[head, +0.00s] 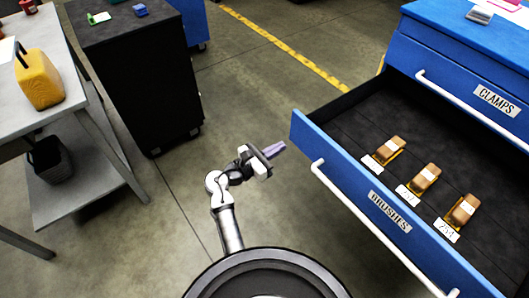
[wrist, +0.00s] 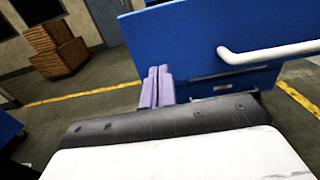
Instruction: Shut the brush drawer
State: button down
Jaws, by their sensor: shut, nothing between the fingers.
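The brush drawer (head: 340,175) is pulled far out of the blue cabinet on the right in the head view. Its blue front carries a "BRUSHES" label (head: 389,211) and a white bar handle (head: 350,212). Several brushes (head: 425,179) lie inside on the dark liner with white tags. My gripper (head: 277,149) is shut and empty, left of the front's far left corner and apart from it in the head view. In the wrist view my gripper (wrist: 157,87) appears before the blue front (wrist: 180,45), left of the white handle (wrist: 270,50); contact cannot be told.
A closed "CLAMPS" drawer (head: 495,100) is above the open one. A black cabinet (head: 140,75) and a grey workbench (head: 85,110) with a yellow case (head: 38,80) stand at left. Open floor (head: 240,100) lies between. Wooden crates (wrist: 58,50) show in the wrist view.

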aim_at(300, 135)
jog(key=p+x, duration=0.1)
jog(key=x, duration=0.5)
jog(key=shift+w+d, duration=0.1)
jog(key=shift+d, duration=0.05)
